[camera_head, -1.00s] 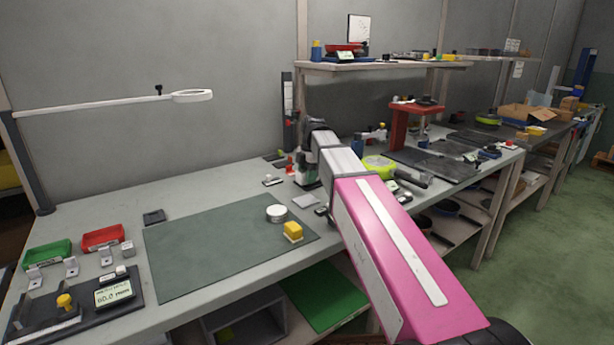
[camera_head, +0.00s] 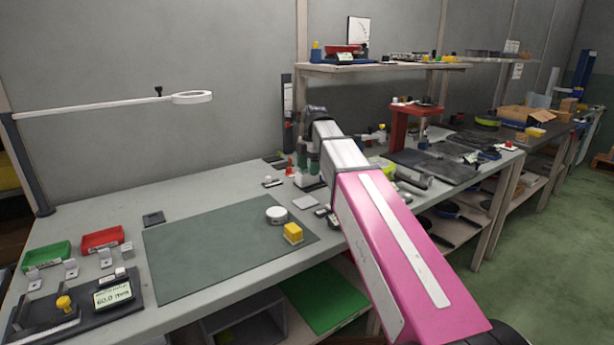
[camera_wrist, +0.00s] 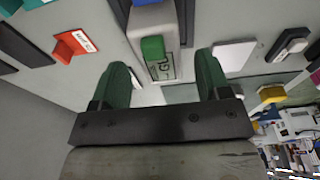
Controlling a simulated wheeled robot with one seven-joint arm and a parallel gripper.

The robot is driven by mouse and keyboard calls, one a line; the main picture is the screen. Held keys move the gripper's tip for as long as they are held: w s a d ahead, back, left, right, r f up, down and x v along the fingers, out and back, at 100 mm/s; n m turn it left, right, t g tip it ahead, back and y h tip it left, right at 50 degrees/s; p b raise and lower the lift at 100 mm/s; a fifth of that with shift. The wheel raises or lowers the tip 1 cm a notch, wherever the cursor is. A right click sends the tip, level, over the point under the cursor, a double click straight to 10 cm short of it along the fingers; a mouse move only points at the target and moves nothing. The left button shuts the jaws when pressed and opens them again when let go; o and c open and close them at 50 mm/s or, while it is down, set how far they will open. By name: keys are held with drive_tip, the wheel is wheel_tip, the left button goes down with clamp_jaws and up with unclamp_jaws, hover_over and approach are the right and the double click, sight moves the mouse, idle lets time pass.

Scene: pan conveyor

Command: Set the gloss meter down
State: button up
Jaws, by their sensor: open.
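The gloss meter (camera_wrist: 155,35) is a pale grey block with a dark side, a green button and a partly readable label. In the wrist view it stands ahead of my gripper (camera_wrist: 163,72), between the lines of its two green fingers. The fingers are spread apart, with clear gaps to either side of the meter. In the head view my gripper (camera_head: 307,158) is over the back of the bench, and a pale base, likely the meter (camera_head: 308,182), shows just below the fingers. The meter appears to rest on the bench top.
A red block with a white label (camera_wrist: 74,45) stands left of the meter in the wrist view, and a pale square plate (camera_wrist: 233,56) lies to the right.

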wheel_tip(320, 180, up, 8)
drive_tip(key=d, duration=0.1)
drive_tip(key=shift+w, duration=0.3)
idle(1.0)
